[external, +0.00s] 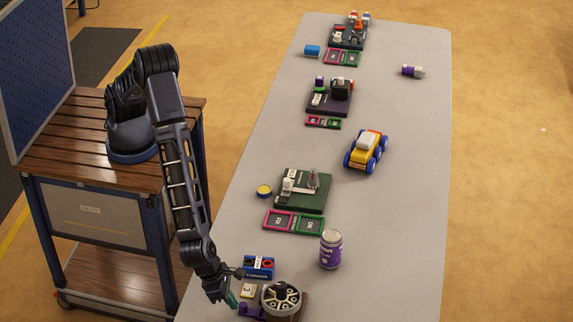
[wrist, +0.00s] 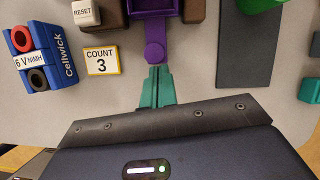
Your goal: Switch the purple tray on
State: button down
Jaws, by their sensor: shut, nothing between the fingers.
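A purple tray-like part (wrist: 152,5) shows at the top edge of the wrist view, between brown blocks. A narrow purple piece (wrist: 155,38) extends from it toward my gripper. In the external view purple parts (external: 250,311) show at the near end of the table, beside the round slotted wheel (external: 282,299). My gripper (wrist: 157,72) has teal fingers, shut and empty. Its tips are right at the end of the purple piece; I cannot tell whether they touch. In the external view my gripper (external: 232,299) is low, left of the wheel. Any switch marking is not readable.
A blue Cellwick battery pack (wrist: 40,52) and a yellow-edged COUNT 3 card (wrist: 101,61) lie left of my fingers. A RESET button (wrist: 85,13) is at the upper left. A purple can (external: 331,249) and a green board (external: 303,189) stand farther along the table.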

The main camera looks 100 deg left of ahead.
jog(key=shift+w, duration=0.1)
jog(key=shift+s, duration=0.3)
jog(key=s, duration=0.2)
jog(key=s+r, duration=0.1)
jog(key=shift+s+d, duration=0.4)
jog(key=v, duration=0.9)
